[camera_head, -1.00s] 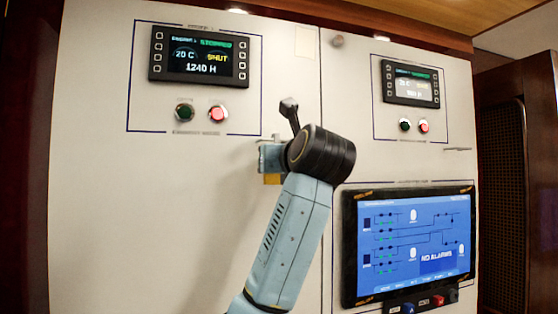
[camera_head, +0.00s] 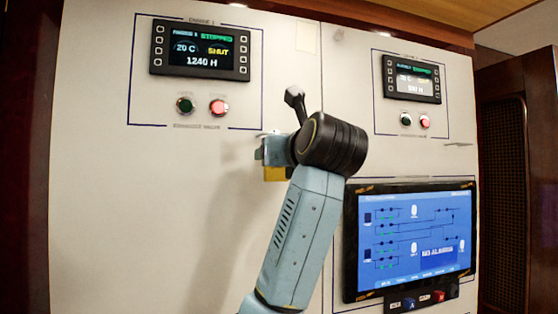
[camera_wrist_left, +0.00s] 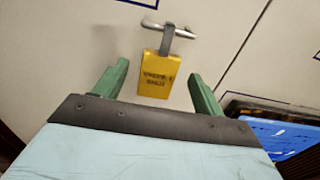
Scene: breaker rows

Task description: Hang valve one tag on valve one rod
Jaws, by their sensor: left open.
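A yellow tag (camera_wrist_left: 157,77) with dark lettering, only partly readable, hangs by a grey strap from a short metal rod (camera_wrist_left: 183,33) on the pale panel in the left wrist view. My left gripper (camera_wrist_left: 158,70) is open, with its green fingers apart on either side of the tag and a visible gap to each side. In the head view, a bit of the yellow tag (camera_head: 275,174) shows below my left gripper (camera_head: 272,150), whose fingers are mostly hidden by my wrist. My right gripper is not in view.
Above is an engine display (camera_head: 200,50) with a green button (camera_head: 184,105) and a red button (camera_head: 218,107). A second display (camera_head: 411,79) is at upper right. A large blue screen (camera_head: 415,240) stands out at lower right, close to my arm. The panel left of my arm is clear.

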